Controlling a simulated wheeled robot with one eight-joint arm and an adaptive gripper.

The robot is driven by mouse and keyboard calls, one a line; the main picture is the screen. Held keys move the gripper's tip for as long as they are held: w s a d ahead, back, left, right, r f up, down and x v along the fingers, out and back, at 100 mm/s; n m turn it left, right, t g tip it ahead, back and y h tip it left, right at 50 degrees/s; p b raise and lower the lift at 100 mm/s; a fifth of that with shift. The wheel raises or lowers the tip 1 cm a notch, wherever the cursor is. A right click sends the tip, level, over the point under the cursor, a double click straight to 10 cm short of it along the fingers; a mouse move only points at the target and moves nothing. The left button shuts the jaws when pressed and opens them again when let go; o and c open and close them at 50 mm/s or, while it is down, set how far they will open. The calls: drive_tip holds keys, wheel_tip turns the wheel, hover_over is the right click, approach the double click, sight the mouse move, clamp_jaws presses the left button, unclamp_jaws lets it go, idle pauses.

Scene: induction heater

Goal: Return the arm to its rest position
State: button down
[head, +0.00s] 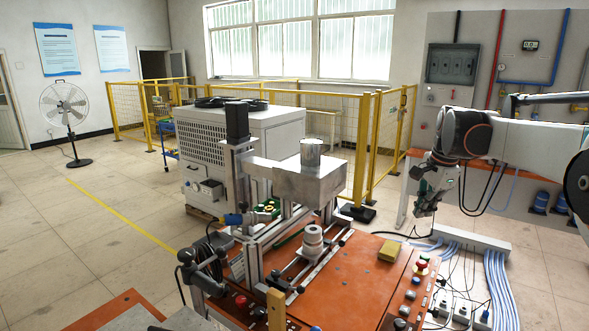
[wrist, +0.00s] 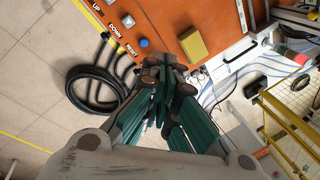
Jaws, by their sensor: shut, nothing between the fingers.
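My gripper (head: 425,208) hangs from the end of my arm at the right of the head view, fingers pointing down. It is in the air beside the right end of the orange machine table (head: 350,272). In the wrist view, my gripper (wrist: 168,78) has its green fingers together with nothing held between them. A yellow block (head: 391,250) lies on the orange table, below and left of my gripper. The block also shows in the wrist view (wrist: 193,46), just beyond the fingertips.
The induction heater has a grey box head (head: 300,180) with a metal cylinder on top. A white stepped part (head: 312,238) stands below it. A red emergency button (head: 421,265) is at the table's right edge. Pale cables (head: 499,290) run on the floor; yellow fencing (head: 385,150) stands behind.

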drive_tip(key=s+a+r+n+t, duration=0.1)
drive_tip(key=s+a+n+t, duration=0.1)
drive_tip(key=s+a+n, duration=0.45)
drive_tip(key=s+a+r+n+t, duration=0.1)
drive_tip(key=s+a+n, duration=0.2)
drive_tip(key=s+a, duration=0.65)
drive_tip(key=s+d+f+n, duration=0.1)
drive_tip(key=s+f+n, duration=0.2)
drive_tip(key=s, duration=0.6)
drive_tip(key=s+d+f+n+t, duration=0.1)
drive_tip(key=s+f+n, duration=0.2)
drive_tip(key=s+f, duration=0.5)
drive_tip(key=shift+s+d+b, duration=0.2)
drive_tip(key=shift+s+b, duration=0.2)
drive_tip(key=shift+s, duration=0.2)
